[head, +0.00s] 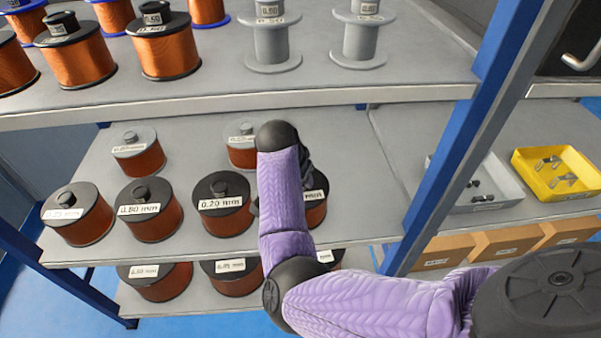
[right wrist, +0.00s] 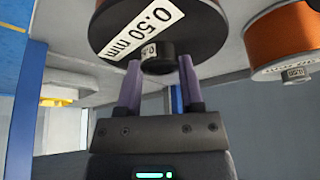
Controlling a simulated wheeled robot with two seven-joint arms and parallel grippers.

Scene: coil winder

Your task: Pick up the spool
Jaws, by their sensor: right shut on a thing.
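The spool (right wrist: 118,32) in the right wrist view has a black flange with a white "0.50 mm" label and a black knob at its centre. My right gripper (right wrist: 160,62) has its two purple fingers on either side of that knob and is shut on it. In the head view my purple right arm reaches to the middle shelf and hides most of the gripper. A copper spool (head: 316,208) with a black flange shows partly behind the arm there. My left gripper is in neither view.
Several other copper spools, such as the 0.20 mm one (head: 222,206) and the 0.80 mm one (head: 150,212), stand close by on the middle shelf (head: 355,215). The upper shelf (head: 420,80) overhangs it.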

